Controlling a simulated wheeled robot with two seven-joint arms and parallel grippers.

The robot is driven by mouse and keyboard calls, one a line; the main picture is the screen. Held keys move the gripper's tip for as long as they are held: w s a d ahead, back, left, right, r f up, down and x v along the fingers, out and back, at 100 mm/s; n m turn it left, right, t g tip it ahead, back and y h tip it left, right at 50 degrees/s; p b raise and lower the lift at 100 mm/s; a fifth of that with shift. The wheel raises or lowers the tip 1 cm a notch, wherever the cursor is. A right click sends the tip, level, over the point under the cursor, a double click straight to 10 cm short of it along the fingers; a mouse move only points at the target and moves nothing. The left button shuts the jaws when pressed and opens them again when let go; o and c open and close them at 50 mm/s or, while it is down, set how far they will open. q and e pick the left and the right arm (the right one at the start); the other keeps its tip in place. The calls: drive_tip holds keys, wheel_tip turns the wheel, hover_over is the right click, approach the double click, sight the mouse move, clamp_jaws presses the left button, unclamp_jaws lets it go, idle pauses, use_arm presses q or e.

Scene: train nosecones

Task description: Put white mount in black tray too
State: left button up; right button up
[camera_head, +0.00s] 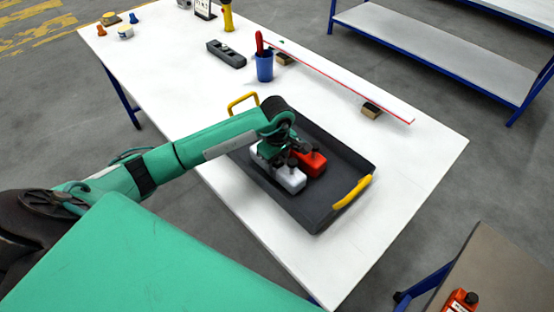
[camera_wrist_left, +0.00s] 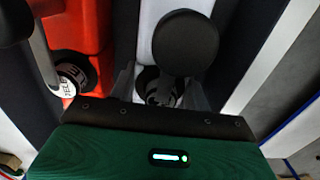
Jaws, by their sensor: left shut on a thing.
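The white mount (camera_head: 290,180) is in the black tray (camera_head: 314,212), beside a red mount (camera_head: 312,161) of similar shape. My left gripper (camera_head: 276,148) reaches down into the tray from the left and is shut on the white mount. In the left wrist view the gripper fingers (camera_wrist_left: 160,92) close around a dark part below a round black knob on the white mount (camera_wrist_left: 152,20). The red mount (camera_wrist_left: 85,35) lies just left of it there. Whether the white mount touches the tray floor is hard to tell. My right gripper is not in view.
The tray has yellow handles (camera_head: 352,192) and stands on a white table (camera_head: 400,180). Another red part (camera_head: 460,303) is at the lower right.

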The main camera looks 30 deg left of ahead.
use_arm(q)
drive_tip(key=shift+f, duration=0.15)
drive_tip(key=o, duration=1.1)
drive_tip(key=shift+r, duration=0.2)
wheel_tip(320, 180, up, 11)
drive_tip(key=b, duration=0.3)
drive_tip(key=shift+f+b, duration=0.2)
drive_tip(key=shift+b, duration=0.15)
drive_tip(key=shift+r, duration=0.7)
